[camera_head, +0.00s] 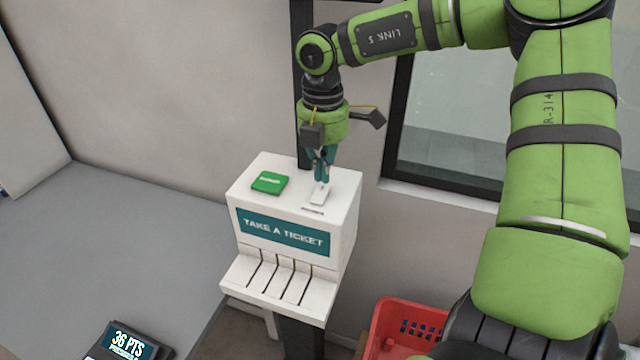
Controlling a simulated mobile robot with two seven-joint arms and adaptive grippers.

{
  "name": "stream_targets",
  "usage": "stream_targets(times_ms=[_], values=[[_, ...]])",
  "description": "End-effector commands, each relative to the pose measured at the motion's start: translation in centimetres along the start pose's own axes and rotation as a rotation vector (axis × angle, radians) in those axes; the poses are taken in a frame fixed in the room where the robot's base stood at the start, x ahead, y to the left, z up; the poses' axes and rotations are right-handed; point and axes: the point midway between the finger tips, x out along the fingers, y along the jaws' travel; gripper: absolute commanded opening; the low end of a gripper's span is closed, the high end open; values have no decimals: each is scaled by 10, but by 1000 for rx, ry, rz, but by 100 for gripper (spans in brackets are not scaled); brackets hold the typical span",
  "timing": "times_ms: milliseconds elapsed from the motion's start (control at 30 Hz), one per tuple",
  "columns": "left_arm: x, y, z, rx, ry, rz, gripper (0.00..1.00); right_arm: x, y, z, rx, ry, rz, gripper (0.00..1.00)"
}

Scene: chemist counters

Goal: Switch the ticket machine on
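The ticket machine (344,225) is a white box on a dark stand with a teal "TAKE A TICKET" sign (283,233) on its front and several slots in its lower ledge. On its top are a green button (269,183) at the left and a small white switch (319,196) at the right. My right gripper (322,179) points down over the top, with its teal fingertips close together just behind or at the switch. I cannot tell whether they touch it. My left gripper is not in view.
A grey counter (120,240) stands at the left with a dark display reading "36 PTS" (128,343) near the front. A red basket (408,322) is low at the right of the machine. A dark-framed window (480,110) is behind my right arm.

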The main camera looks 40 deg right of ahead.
Motion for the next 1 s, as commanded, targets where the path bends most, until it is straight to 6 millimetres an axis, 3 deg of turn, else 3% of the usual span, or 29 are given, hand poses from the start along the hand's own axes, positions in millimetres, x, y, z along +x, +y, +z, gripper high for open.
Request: stream_targets(times_ms=[1000], values=[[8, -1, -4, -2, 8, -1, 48, 7, 0, 0, 0, 0, 0, 0]])
